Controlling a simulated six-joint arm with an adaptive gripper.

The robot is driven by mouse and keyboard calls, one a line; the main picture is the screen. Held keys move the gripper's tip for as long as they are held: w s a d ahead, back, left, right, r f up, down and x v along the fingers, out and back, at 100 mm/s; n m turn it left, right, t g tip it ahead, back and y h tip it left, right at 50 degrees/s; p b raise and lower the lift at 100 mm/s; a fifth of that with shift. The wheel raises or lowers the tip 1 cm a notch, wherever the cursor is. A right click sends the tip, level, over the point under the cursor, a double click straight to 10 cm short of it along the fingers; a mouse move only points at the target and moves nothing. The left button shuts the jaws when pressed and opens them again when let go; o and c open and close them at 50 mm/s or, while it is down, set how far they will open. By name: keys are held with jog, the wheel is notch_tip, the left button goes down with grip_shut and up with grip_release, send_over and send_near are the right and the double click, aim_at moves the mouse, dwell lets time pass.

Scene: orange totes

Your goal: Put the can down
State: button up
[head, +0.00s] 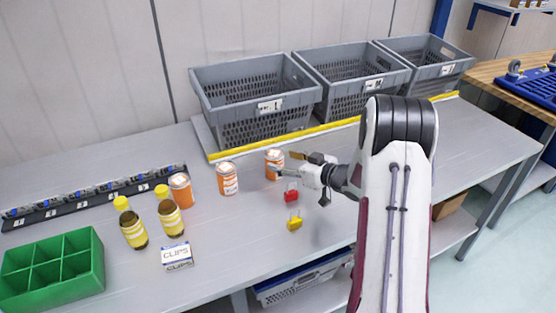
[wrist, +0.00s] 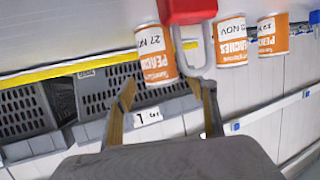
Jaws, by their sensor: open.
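Three orange-and-white labelled cans stand upright on the grey table. The can nearest my gripper (head: 274,161) is the rightmost in the head view, close to the yellow strip. In the wrist view this peach can (wrist: 155,60) shows just beyond the fingertips, roughly between them. My gripper (head: 285,165) is open, with its fingers at the right side of that can; it also shows in the wrist view (wrist: 165,86). I cannot tell whether a finger touches the can. The middle can (head: 227,180) and the left can (head: 180,190) stand apart from my gripper.
A red padlock (head: 291,196) and a yellow padlock (head: 295,224) lie in front of my gripper. Two yellow-capped bottles (head: 132,231), a clips box (head: 177,257) and a green divided bin (head: 92,262) are left. Grey crates (head: 258,90) stand behind the yellow strip (head: 290,138).

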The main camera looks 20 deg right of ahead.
jog(key=v, duration=0.6)
jog(key=shift+s, duration=0.4)
jog(key=shift+d+r, duration=0.1)
jog(key=shift+r, duration=0.1)
notch_tip(320, 180, up, 11)
jog(key=m+g+h, duration=0.1)
jog(key=h, duration=0.5)
jog(key=s+a+r+m+g+h, duration=0.2)
jog(key=s+a+r, duration=0.25)
jog(key=s, duration=0.35)
jog(key=s+a+g+y, duration=0.1)
jog(key=s+a, duration=0.4)
jog(key=s, duration=0.4)
jog(key=s+a+f+g+y, duration=0.1)
jog(key=s+a+g, duration=0.1)
jog(key=s+a, duration=0.4)
jog(key=s+a+g+y, duration=0.1)
jog(key=s+a, duration=0.5)
jog(key=s, duration=0.7)
jog(key=shift+s+f+m+g, duration=0.25)
jog(key=shift+s+m+g, duration=0.15)
jog(key=shift+g, duration=0.2)
jog(key=shift+a, duration=0.1)
dwell(1.4)
